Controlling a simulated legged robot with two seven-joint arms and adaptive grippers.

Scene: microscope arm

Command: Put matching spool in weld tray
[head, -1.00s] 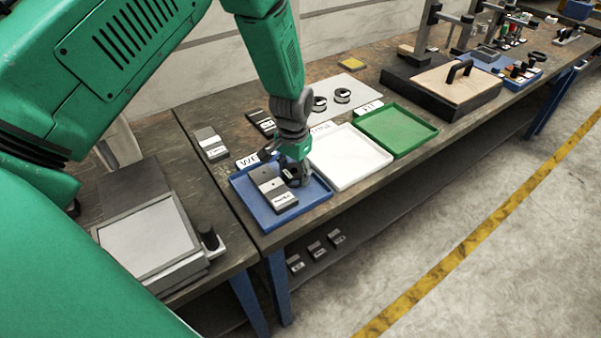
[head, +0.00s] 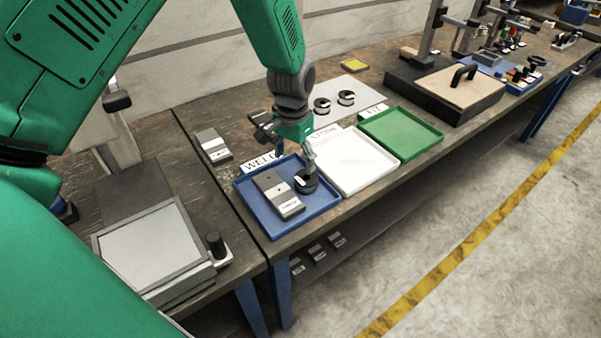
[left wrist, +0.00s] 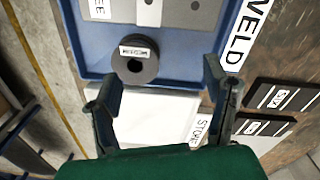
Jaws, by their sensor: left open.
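A dark round spool (head: 306,184) with a white label lies in the blue weld tray (head: 276,234), beside a grey labelled block (head: 277,193). My left gripper (head: 308,155) is just above and behind the spool. In the left wrist view its two fingers (left wrist: 160,88) are wide apart with nothing between them, and the spool lies beyond them, apart from both. Two more spools (head: 322,105) (head: 346,97) stand on a pale sheet behind the trays. My right gripper is not seen.
A white tray (head: 352,184) and a green tray (head: 402,151) stand to the right of the weld tray. A "WELD" sign (head: 260,162) stands behind it. A grey block (head: 213,147) lies at the left. A black-and-wood box (head: 459,82) is farther right.

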